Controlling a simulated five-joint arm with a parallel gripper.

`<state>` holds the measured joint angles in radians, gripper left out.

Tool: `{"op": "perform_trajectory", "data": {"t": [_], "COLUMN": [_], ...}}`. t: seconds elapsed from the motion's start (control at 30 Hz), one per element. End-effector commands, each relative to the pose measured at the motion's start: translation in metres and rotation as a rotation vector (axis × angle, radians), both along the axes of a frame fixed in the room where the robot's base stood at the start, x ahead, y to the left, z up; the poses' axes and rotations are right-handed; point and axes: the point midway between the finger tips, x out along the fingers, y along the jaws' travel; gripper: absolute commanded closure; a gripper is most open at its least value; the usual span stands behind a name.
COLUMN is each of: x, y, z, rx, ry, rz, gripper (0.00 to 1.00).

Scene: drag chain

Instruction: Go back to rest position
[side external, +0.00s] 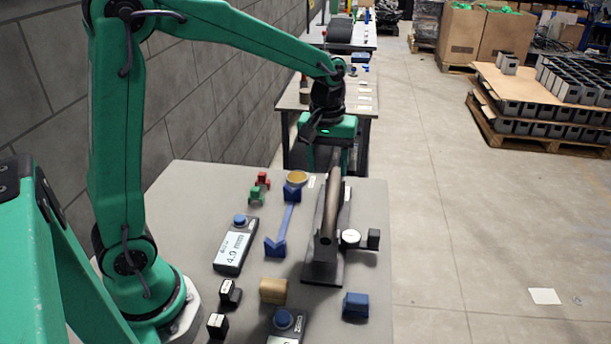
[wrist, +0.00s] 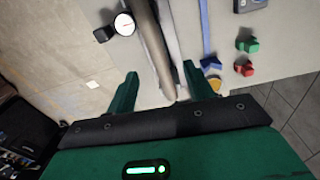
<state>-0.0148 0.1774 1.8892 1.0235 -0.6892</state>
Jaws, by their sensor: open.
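My gripper (side external: 330,150) hangs below my green arm, beyond the far edge of the work table (side external: 190,180) in the side view. In the wrist view its two green fingers (wrist: 160,85) are spread apart, with nothing held between them. The exact fingertips are unclear in the side view.
A dial gauge (side external: 350,238) and black block (side external: 373,238) stand right of the upright. A blue V-ended bar (side external: 286,222), green and red pieces (side external: 259,188), a 4.0 mm display device (side external: 236,247), a brass cylinder (side external: 273,291) and a blue block (side external: 355,306) lie around it. Open floor lies right.

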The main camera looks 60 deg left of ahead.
Motion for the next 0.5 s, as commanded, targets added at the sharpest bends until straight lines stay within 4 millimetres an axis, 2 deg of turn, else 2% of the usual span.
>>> {"op": "perform_trajectory", "data": {"t": [0.2,0.5], "x": [-0.031,-0.078], "y": [-0.002,-0.003], "z": [0.029,0.057], "rx": [0.011,0.042], "ry": [-0.077,-0.180], "rz": [-0.115,-0.280], "gripper": [0.48,0.48]}}
